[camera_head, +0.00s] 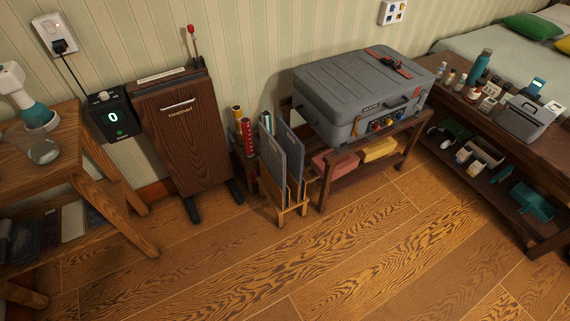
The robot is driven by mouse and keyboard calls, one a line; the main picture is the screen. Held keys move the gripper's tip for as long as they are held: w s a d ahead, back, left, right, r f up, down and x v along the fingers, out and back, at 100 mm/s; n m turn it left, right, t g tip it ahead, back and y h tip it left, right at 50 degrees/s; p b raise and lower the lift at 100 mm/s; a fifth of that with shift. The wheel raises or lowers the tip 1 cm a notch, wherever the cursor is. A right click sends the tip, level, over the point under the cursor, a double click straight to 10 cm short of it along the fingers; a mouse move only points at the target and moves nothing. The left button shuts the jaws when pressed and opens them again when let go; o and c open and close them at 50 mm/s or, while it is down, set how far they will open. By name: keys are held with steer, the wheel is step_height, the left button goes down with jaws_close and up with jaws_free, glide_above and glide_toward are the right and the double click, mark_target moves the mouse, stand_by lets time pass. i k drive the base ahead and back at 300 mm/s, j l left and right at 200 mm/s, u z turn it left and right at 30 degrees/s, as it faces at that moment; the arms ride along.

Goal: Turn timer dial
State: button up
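A black timer box (110,121) hangs at the wall on the left, between the wooden table and the brown panel heater. Its display shows a green "0", with small green marks below it. A small grey dial (103,97) sits at the top of the box; its pointer position is too small to tell. A black cord (81,75) runs from the box up to a plug in the white wall outlet (56,34). My gripper is not in view.
The wooden table (70,123) at left holds a white-and-teal item (37,114) and a glass bowl (44,151). The brown heater (180,130) stands right of the timer. A file rack (291,207) and grey case (352,88) stand farther right. The floor in front is clear.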

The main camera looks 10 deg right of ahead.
mark_target(104, 95)
steer(key=i+j+z, duration=0.2)
steer(key=i+j, duration=0.15)
steer(key=j, duration=0.3)
steer(key=i+j+z, duration=0.1)
steer(key=j, duration=0.25)
steer(key=i+j+z, duration=0.1)
steer(key=j, duration=0.25)
steer(key=i+j+z, duration=0.1)
steer(key=i+j, duration=0.15)
steer(key=j, duration=0.15)
